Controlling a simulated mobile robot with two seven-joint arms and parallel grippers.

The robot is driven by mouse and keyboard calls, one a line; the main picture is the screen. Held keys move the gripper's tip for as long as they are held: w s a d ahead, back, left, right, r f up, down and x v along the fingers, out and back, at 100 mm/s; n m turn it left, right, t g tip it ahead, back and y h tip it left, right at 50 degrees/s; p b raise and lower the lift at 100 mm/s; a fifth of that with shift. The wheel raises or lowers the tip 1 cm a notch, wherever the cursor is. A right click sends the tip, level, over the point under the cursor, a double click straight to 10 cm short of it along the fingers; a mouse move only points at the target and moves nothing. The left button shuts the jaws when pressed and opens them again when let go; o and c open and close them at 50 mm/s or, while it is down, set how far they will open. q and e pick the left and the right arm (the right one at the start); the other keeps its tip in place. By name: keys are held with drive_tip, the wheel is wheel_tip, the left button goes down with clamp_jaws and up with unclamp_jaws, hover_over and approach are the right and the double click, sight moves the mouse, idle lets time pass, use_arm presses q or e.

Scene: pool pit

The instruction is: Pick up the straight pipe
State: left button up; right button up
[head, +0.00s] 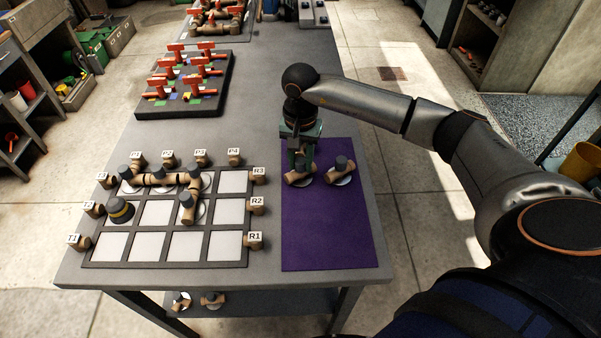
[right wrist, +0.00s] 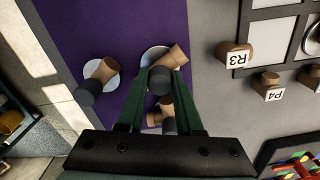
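Short brown pipe pieces with dark round knobs stand on the purple mat (head: 325,235). My right gripper (head: 301,158) points down over the left piece (head: 299,179), and its fingers are apart. In the right wrist view that piece (right wrist: 177,57) sits on a white disc, its knob between the tips of my gripper (right wrist: 161,76). I see no clear grip on it. A second piece (head: 340,166) stands just right; it also shows in the right wrist view (right wrist: 101,71). A third piece (right wrist: 160,110) shows between my fingers. I cannot tell which is straight. My left gripper is out of view.
A grid board (head: 165,230) with labelled blocks holds a joined pipe run (head: 158,180) and a dark, yellow-banded piece (head: 120,210). A dark rack of red-handled valves (head: 190,80) stands farther back. The near part of the mat is bare.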

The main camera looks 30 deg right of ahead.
sight(300, 161)
clamp_jaws()
drive_tip(key=shift+r, duration=0.2)
idle(0.3)
drive_tip(key=shift+r, duration=0.25)
wheel_tip(300, 161, up, 3)
drive_tip(key=shift+f+b, duration=0.2)
drive_tip(key=shift+b, duration=0.4)
drive_tip(key=s+a+r+b, duration=0.1)
drive_tip(key=s+a+r, duration=0.5)
drive_tip(key=a+r, duration=0.3)
drive_tip(key=a, duration=0.3)
drive_tip(key=shift+s+r+b, duration=0.3)
drive_tip(key=shift+s+b, duration=0.05)
drive_tip(key=shift+b, duration=0.05)
